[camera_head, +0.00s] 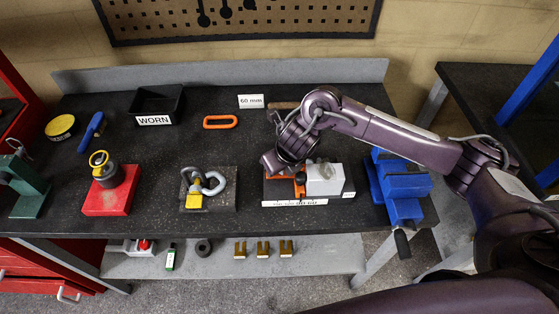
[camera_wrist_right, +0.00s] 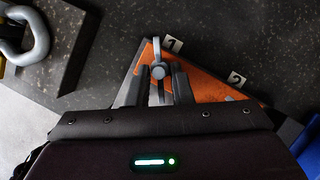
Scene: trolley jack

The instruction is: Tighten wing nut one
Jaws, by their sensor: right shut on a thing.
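A light grey block (camera_head: 324,180) forms the fixture's right part. A second wing nut cannot be made out. My left gripper is not in view.
A blue vise (camera_head: 402,188) stands close right of the fixture. A grey shackle (camera_head: 207,181) on a dark plate (camera_head: 222,204) lies to its left.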

